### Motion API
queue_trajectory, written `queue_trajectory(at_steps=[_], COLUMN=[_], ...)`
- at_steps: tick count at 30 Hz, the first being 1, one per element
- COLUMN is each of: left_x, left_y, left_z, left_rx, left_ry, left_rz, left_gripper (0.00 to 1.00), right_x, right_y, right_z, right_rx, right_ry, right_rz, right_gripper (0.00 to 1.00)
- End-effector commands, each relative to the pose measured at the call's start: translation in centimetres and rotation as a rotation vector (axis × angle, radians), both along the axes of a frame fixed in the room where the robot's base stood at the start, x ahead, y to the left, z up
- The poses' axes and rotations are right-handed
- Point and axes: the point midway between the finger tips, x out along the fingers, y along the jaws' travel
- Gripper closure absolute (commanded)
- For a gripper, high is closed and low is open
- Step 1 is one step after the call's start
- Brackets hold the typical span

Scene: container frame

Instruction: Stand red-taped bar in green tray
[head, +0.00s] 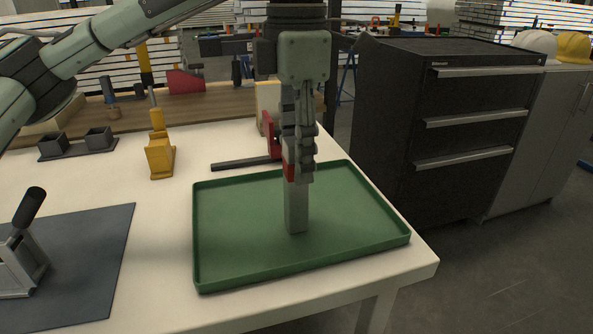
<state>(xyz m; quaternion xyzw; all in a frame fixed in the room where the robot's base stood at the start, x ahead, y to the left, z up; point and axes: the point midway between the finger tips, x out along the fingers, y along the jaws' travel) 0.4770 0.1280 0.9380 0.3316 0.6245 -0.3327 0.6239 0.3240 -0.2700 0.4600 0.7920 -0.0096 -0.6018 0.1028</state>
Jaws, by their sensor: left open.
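The green tray (225,265) lies on the near right part of the white table. The grey bar (296,214) stands upright in it, its lower end appearing to rest on the tray floor near the middle. A bit of its red tape (288,172) shows at the left side of my gripper. My left gripper (303,172) points straight down from above, with its fingers around or beside the bar's upper part. The jaws are open. The fingers hide the bar's upper part. My right gripper is not in view.
A dark flat bar with a red upright piece (268,130) lies just behind the tray. A yellow clamp (160,157), black bins (98,138) and a grey mat (85,260) with a black-handled device (28,210) are to the left. A black drawer cabinet (385,140) stands right.

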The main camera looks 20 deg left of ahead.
Motion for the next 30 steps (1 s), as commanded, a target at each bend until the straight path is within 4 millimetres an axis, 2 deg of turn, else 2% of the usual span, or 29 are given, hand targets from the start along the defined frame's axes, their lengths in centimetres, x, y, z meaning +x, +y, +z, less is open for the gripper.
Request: queue_trajectory(at_steps=[1,7,12,17,30], left_x=[0.1,0.0,0.0,0.0,0.0], left_y=[-0.1,0.0,0.0,0.0,0.0], left_z=[1.3,5.7,7.8,8.4,8.3], left_rx=[-0.002,0.000,0.001,0.000,0.000], left_ry=[-0.004,-0.004,-0.003,0.000,0.000], left_rz=[0.000,0.001,0.000,-0.001,-0.001], left_gripper=[0.53,0.53,0.53,0.53,0.53], right_x=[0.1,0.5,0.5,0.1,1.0], right_y=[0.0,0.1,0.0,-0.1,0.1], right_z=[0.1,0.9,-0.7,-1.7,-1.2], right_rx=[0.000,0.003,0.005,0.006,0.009], right_ry=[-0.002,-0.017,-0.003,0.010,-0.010], right_rz=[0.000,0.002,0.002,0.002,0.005], right_gripper=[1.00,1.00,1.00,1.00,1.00])
